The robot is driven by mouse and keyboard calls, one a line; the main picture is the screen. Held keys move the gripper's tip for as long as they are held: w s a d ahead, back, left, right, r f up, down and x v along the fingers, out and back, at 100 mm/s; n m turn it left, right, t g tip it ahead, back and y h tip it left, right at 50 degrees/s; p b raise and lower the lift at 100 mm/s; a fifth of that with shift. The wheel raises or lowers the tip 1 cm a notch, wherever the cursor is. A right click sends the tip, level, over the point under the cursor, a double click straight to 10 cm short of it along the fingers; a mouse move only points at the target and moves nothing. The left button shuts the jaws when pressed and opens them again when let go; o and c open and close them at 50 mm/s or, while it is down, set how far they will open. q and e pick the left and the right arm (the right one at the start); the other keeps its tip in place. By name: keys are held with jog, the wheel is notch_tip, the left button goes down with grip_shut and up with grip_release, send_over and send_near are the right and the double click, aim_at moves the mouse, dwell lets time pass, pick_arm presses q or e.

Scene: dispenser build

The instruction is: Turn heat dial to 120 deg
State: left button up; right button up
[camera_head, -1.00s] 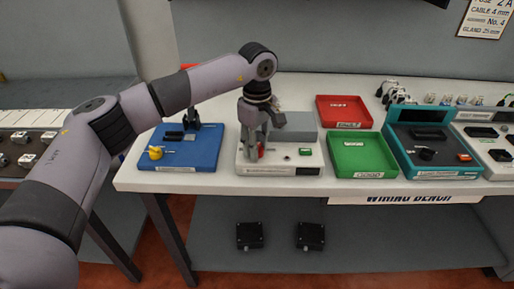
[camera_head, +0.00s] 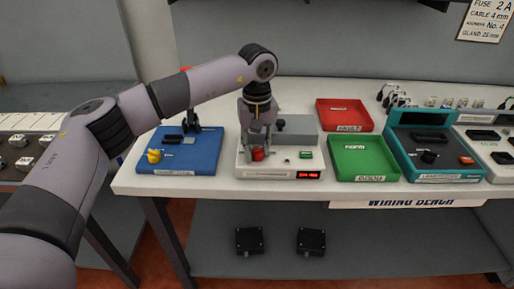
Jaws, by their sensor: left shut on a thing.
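A red dial (camera_head: 258,154) sits at the front left of a white device (camera_head: 279,171) on the bench. My left gripper (camera_head: 257,150) points down over the device, with its fingers shut on the red dial. The fingers hide part of the dial, and its pointer or scale cannot be read. A small red display (camera_head: 309,175) on the device's front right is lit, but its digits are too small to read. A green button or light (camera_head: 305,154) is above the display. My right gripper is not in view.
A blue board (camera_head: 183,160) with a yellow knob (camera_head: 154,156) stands to the left. A grey block (camera_head: 299,130) is at the device's back. Green (camera_head: 335,166) and red (camera_head: 367,120) trays and a teal station (camera_head: 444,177) stand to the right.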

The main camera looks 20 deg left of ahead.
aim_at(257, 149)
pick_arm(q)
jog(key=shift+r, duration=0.1)
jog(key=o, duration=1.1)
jog(key=shift+o, duration=0.2)
notch_tip(257, 149, up, 12)
dwell(0.4)
